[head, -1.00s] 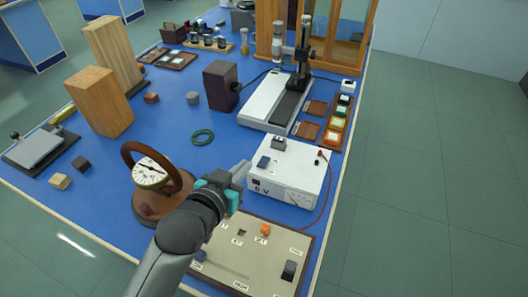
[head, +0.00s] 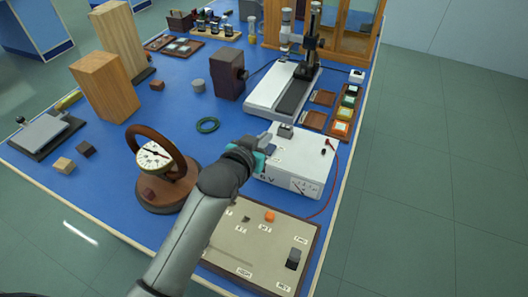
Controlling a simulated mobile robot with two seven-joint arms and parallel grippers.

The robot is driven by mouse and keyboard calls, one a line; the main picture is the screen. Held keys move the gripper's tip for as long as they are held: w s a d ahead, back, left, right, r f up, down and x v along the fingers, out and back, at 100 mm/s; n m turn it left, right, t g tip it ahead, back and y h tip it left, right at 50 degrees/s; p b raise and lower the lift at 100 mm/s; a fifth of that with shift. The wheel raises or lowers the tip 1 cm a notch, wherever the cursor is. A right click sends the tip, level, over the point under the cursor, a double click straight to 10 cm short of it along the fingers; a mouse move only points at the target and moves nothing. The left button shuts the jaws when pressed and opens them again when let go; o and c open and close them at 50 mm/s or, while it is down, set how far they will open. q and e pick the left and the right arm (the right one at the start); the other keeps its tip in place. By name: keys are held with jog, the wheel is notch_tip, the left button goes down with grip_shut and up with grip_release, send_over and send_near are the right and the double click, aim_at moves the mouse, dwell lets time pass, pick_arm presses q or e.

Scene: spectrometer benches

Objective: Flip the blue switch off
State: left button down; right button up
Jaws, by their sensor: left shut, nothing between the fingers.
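The white power supply box (head: 310,160) stands on the blue bench, with "V" lettering and a dial on its front. My left gripper (head: 266,143) is shut and empty, at the left part of the box's top. The blue switch on that top is mostly or fully hidden by the gripper, so I cannot tell its position or whether the fingers touch it. My right gripper is not in view.
A beige panel (head: 262,242) with an orange knob (head: 269,216) and a black switch (head: 293,258) lies in front. A round dial gauge with a brown ring (head: 168,185) stands left of my arm. A dark knob (head: 286,130) sits on the box's back edge.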

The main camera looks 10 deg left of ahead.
aim_at(271, 146)
pick_arm(q)
jog(key=shift+s+f+b, duration=0.1)
jog(key=shift+f+b, duration=0.4)
jog(key=shift+f, duration=1.6)
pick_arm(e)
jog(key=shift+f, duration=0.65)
pick_arm(q)
jog(key=shift+s+f+t+b, duration=0.2)
jog(key=shift+f+t+b, duration=0.3)
jog(key=shift+f+b, duration=0.4)
jog(key=shift+r, duration=0.3)
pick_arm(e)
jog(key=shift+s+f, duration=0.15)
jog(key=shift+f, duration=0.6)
pick_arm(q)
jog(key=shift+r, duration=0.1)
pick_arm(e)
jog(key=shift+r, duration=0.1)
